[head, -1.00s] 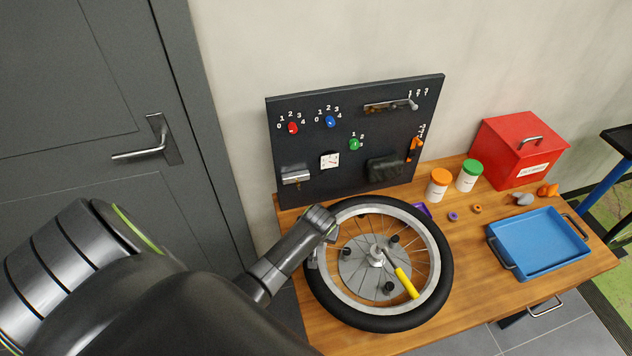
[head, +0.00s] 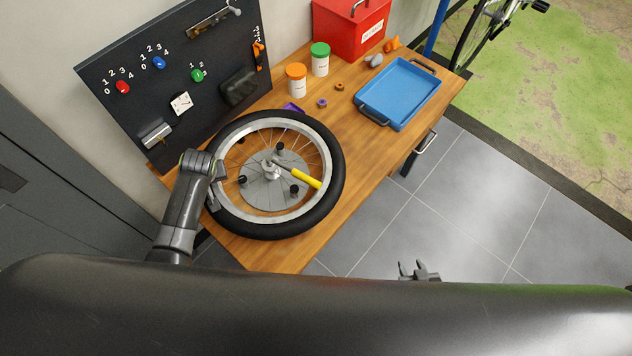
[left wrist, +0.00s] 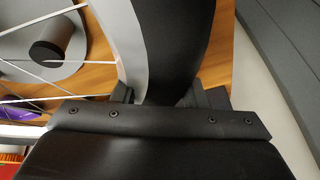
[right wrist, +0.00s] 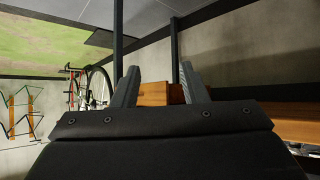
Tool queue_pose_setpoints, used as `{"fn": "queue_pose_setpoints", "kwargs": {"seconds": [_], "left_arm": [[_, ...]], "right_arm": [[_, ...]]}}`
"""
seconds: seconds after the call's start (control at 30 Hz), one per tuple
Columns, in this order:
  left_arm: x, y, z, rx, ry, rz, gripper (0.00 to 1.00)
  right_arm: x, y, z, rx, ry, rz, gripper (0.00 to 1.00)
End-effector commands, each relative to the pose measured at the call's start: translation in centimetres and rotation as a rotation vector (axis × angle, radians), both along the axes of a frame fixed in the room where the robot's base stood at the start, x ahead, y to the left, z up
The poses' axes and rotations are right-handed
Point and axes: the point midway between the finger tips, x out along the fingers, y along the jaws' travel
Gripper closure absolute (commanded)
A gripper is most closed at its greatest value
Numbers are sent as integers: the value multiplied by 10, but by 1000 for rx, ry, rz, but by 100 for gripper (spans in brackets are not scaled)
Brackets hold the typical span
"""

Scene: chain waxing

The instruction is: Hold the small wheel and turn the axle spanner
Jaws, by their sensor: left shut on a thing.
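The small wheel (head: 328,194) lies flat on the wooden bench, with a black tyre, silver rim and spokes over a round grey plate. The axle spanner (head: 306,179), with a yellow handle, sits at the hub and its handle points right and toward me. My left gripper (head: 215,186) is shut on the wheel's rim and tyre at the left side; the tyre (left wrist: 178,45) passes between its fingers in the left wrist view. My right gripper (head: 415,268) is open and empty, out over the floor and apart from the bench. Its spread fingers show in the right wrist view (right wrist: 158,85).
A blue tray (head: 438,86), orange-lidded jar (head: 297,85), green-lidded jar (head: 320,64) and red box (head: 345,35) stand on the bench (head: 365,150). A dark tool panel (head: 150,95) rises behind. The floor at right is clear; a bicycle (head: 490,25) stands at the back.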

Motion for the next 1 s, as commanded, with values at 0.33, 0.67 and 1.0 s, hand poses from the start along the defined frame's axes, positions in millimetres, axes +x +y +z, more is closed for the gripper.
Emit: {"fn": "queue_pose_setpoints", "kwargs": {"seconds": [0.33, 0.67, 1.0], "left_arm": [[0, 0, 0, 0, 1, -1, 100], [0, 0, -1, -1, 2, -1, 100], [0, 0, -1, -1, 2, 0, 100]], "right_arm": [[98, 107, 139, 241, -479, 468, 60], [92, 171, 203, 391, -567, 869, 60], [100, 202, 210, 413, -563, 934, 60]]}}
